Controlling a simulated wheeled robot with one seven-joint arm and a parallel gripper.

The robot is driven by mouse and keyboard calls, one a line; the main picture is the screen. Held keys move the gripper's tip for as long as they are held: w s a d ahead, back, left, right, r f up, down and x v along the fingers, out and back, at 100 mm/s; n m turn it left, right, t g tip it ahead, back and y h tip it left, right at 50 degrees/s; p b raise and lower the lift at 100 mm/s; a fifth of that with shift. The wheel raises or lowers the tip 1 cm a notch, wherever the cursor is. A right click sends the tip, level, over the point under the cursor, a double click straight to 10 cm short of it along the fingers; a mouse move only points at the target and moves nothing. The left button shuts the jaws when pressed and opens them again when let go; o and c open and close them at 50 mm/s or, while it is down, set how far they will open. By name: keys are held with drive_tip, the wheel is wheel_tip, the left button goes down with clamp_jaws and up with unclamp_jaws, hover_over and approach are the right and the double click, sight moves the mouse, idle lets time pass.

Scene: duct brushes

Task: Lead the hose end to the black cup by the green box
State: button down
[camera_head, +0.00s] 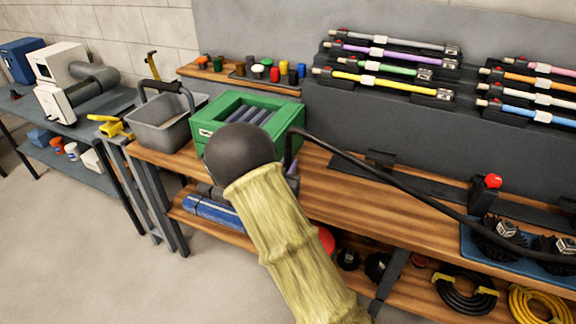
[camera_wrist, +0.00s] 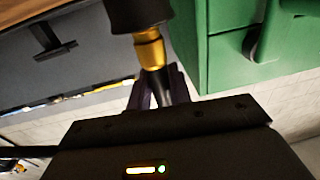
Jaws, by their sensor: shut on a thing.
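The black hose (camera_head: 400,185) runs from the right across the bench and bends down beside the green box (camera_head: 283,125). In the head view, my arm's dark round joint hides my gripper and the hose end. In the wrist view, my gripper (camera_wrist: 156,88) is shut on the dark part of the hose end, with a brass fitting (camera_wrist: 149,50) just beyond the fingers. A wider black cylinder (camera_wrist: 140,14) meets the brass; I cannot tell if it is the cup or part of the hose. The green box (camera_wrist: 230,50) stands close on the right there.
A grey bin (camera_head: 165,125) stands left of the green box. Small coloured caps (camera_head: 275,74) sit on a shelf behind it. A blue tray (camera_head: 475,242) with black brushes lies at the right. Bare wood (camera_head: 335,195) shows right of the box.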

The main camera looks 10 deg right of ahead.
drive_tip(key=shift+f+b, duration=0.65)
drive_tip(key=shift+f, duration=0.25)
drive_tip(key=c, duration=1.2)
unclamp_jaws()
drive_tip(key=b+v, duration=0.1)
drive_tip(key=v, duration=1.6)
drive_tip(key=shift+s+a, duration=0.15)
drive_tip(key=shift+a, duration=0.05)
